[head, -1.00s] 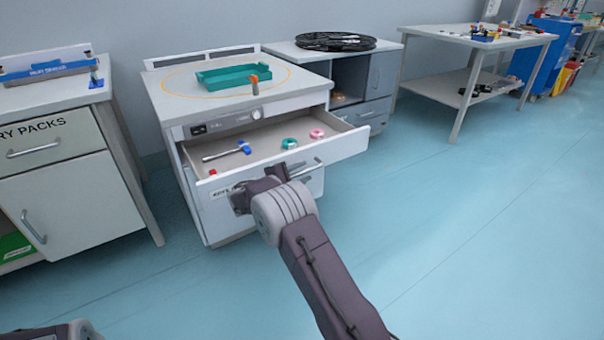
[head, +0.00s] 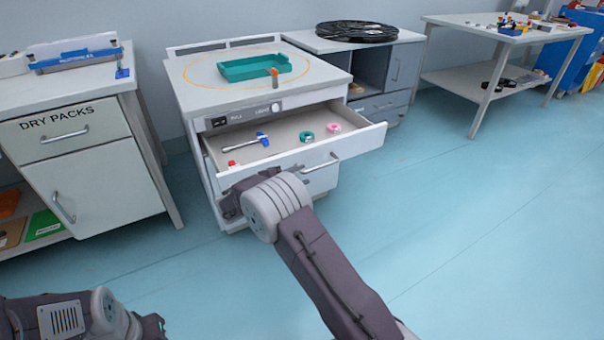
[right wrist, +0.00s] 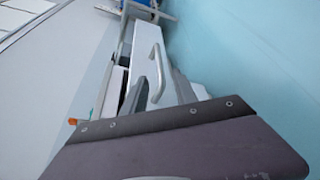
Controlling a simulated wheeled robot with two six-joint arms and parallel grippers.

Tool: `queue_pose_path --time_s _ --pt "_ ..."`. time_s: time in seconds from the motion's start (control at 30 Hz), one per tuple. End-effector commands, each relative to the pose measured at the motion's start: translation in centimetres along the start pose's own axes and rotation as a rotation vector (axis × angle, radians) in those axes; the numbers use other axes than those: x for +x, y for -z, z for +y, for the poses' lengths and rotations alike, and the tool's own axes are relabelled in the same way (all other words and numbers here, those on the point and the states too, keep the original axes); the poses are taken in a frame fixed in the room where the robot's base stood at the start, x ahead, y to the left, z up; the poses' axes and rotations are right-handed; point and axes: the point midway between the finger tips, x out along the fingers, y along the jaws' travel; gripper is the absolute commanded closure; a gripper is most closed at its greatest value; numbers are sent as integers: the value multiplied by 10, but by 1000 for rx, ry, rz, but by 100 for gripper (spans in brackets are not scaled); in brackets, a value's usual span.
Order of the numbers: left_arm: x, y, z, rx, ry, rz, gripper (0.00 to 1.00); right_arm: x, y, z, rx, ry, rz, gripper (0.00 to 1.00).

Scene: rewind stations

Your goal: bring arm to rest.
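My right arm reaches in from the bottom of the head view. Its gripper (head: 232,203) is in front of the open drawer's (head: 358,139) front panel, low at the left, partly hidden by its own wrist. In the right wrist view the fingers of the right gripper (right wrist: 158,88) stand apart with nothing seen held between them. The drawer handle (right wrist: 158,75) shows beyond and between them, and I cannot tell how near it is. Part of my left arm shows at the lower left of the head view; its gripper does not show.
The drawer sticks out and holds a blue-headed tool (head: 247,142), a green ring (head: 306,137) and a pink ring (head: 333,128). A teal tray (head: 240,70) is on the cabinet top. The dry packs cabinet (head: 95,165) stands left. Floor at right is clear.

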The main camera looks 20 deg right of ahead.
Motion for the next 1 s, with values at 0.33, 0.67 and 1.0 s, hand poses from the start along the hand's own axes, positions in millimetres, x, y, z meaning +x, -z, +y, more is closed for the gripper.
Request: queue_pose_path --time_s 0.33,0.67,1.0 --pt "-3 0 0 0 0 0 64 7 -17 18 44 4 -17 66" --pt "-17 2 0 0 0 0 64 -20 -170 -58 320 568 -32 66" --pt "-21 2 0 0 0 0 64 -165 -169 -203 715 1261 105 66"
